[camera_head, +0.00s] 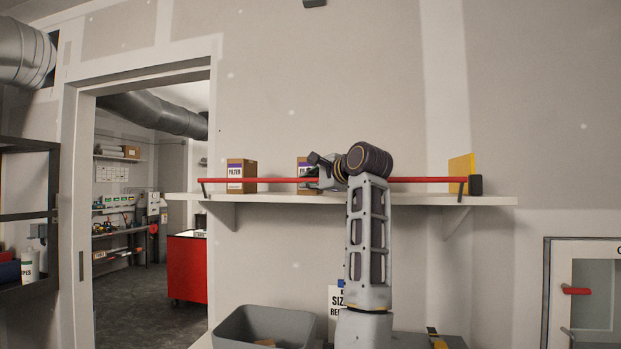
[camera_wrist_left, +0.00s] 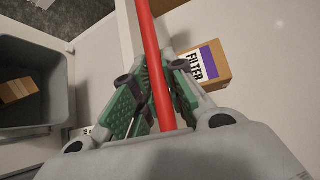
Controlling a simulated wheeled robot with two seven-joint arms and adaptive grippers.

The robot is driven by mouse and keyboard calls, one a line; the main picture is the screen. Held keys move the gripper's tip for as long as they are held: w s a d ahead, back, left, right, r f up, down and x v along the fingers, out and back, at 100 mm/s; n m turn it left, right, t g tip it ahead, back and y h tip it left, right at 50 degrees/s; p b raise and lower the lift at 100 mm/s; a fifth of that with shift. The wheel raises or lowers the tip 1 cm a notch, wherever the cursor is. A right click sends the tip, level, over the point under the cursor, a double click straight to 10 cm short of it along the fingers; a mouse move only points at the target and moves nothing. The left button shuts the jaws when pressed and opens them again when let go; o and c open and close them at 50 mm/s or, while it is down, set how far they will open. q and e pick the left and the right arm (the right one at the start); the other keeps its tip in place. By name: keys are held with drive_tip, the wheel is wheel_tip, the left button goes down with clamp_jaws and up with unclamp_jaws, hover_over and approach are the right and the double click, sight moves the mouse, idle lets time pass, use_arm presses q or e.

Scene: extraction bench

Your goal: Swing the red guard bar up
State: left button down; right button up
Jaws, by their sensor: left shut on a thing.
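The red guard bar (camera_head: 425,180) runs level along the front of a white wall shelf in the head view. Its right end meets a dark block (camera_head: 475,185) by a yellow plate (camera_head: 461,172). My left gripper (camera_head: 322,178) is at the middle of the bar, partly hidden by my own wrist. In the left wrist view the red bar (camera_wrist_left: 152,50) passes between the green-padded fingers of my left gripper (camera_wrist_left: 155,100), which are shut on it. My right gripper is not in view.
The white shelf (camera_head: 400,201) carries a filter box (camera_head: 242,175) at left and another filter box (camera_head: 303,172) behind my gripper. A grey bin (camera_head: 262,326) stands below. A doorway opens at left, with a red cabinet (camera_head: 187,267) beyond. A red-handled cabinet (camera_head: 590,292) is at right.

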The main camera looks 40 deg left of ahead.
use_arm(q)
drive_tip(key=w+m+h+p, duration=0.1)
drive_tip(key=p, duration=0.2)
drive_tip(key=w+a+r+m+g+h+p, duration=0.1)
drive_tip(key=p, duration=0.3)
drive_tip(key=shift+g, duration=0.3)
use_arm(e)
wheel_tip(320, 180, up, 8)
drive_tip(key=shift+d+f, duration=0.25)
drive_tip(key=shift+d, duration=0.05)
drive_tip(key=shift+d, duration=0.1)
use_arm(q)
drive_tip(key=c, duration=1.5)
unclamp_jaws()
drive_tip(key=shift+o, duration=0.2)
drive_tip(key=shift+s, duration=0.15)
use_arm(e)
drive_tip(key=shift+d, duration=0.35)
use_arm(q)
drive_tip(key=shift+f+h, duration=0.15)
drive_tip(key=shift+h, duration=0.15)
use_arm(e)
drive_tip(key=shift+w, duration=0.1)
